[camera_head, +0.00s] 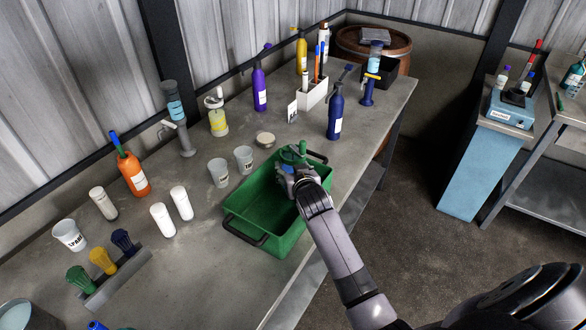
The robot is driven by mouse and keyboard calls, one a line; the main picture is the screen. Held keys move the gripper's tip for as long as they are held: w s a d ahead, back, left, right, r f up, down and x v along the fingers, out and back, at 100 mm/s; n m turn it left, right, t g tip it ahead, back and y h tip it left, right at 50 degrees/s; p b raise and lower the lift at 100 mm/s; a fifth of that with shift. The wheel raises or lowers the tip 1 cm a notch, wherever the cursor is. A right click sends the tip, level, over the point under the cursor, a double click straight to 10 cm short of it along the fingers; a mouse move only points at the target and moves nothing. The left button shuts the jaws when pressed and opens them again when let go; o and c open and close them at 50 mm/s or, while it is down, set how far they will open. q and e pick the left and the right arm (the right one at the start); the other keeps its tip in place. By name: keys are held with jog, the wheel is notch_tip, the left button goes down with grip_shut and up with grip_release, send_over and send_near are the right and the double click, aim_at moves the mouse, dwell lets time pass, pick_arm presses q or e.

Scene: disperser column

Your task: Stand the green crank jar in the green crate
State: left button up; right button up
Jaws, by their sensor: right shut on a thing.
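The green crate (284,243) stands on the grey workbench, near its front edge, with dark handles at its two ends. My right gripper (291,168) is over the crate's far end and is shut on the green crank jar (292,153). Only the jar's green upper part shows beyond the fingers. The gripper and wrist hide its lower part, so I cannot tell whether it touches the crate floor. The part of the crate floor that I can see is empty. My left gripper is not in view.
Two white cups (219,172) (244,159) and a small round dish (265,139) stand close behind the crate. A dark blue bottle (335,115) stands beyond its far end. White cylinders (181,203) stand to its left.

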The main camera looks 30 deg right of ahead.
jog(key=shift+f, duration=0.5)
jog(key=o, duration=1.4)
jog(key=shift+o, duration=0.2)
jog(key=shift+r, duration=0.5)
jog(key=b+v, duration=0.1)
jog(key=v, duration=1.1)
jog(key=shift+r, duration=0.1)
